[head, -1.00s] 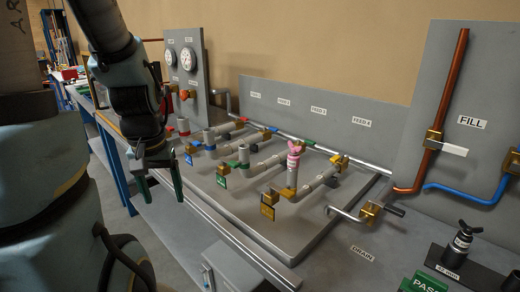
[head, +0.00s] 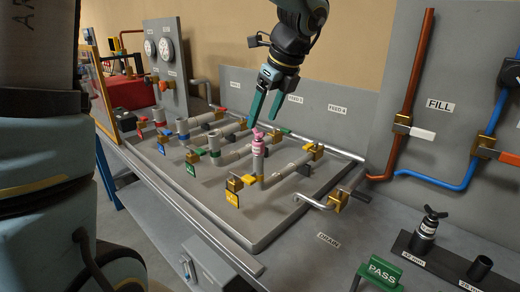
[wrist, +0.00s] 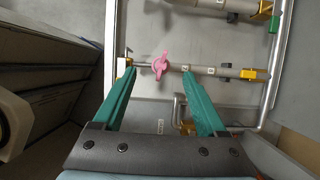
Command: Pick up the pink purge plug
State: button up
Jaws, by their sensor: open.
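The pink purge plug (head: 258,136) sits upright on a short riser of the grey pipe row nearest the front right of the panel, with a winged top. It also shows in the wrist view (wrist: 161,65), between and just beyond the fingertips. My gripper (head: 267,112) is open and empty, pointing down above the plug. In the wrist view its two green fingers (wrist: 159,75) lie on either side of the plug in the picture. The fingers look apart from the plug; the exact height gap is hard to tell.
Other grey risers (head: 214,140) with brass valves and coloured tags stand to the left. A drain valve (head: 338,200) is at the right. A black-topped plug (head: 426,232) stands in a holder beside an empty socket (head: 480,268). A green PASS sign (head: 383,270) is at the front.

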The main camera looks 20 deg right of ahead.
aim_at(260, 135)
jog(key=shift+s+d+p+x, duration=0.15)
jog(key=shift+p+x, duration=0.3)
jog(key=shift+x, duration=1.45)
jog(key=shift+s+d+p+x, duration=0.15)
jog(key=shift+p+x, duration=0.3)
jog(key=shift+x, duration=1.45)
jog(key=shift+f, duration=0.15)
grip_shut()
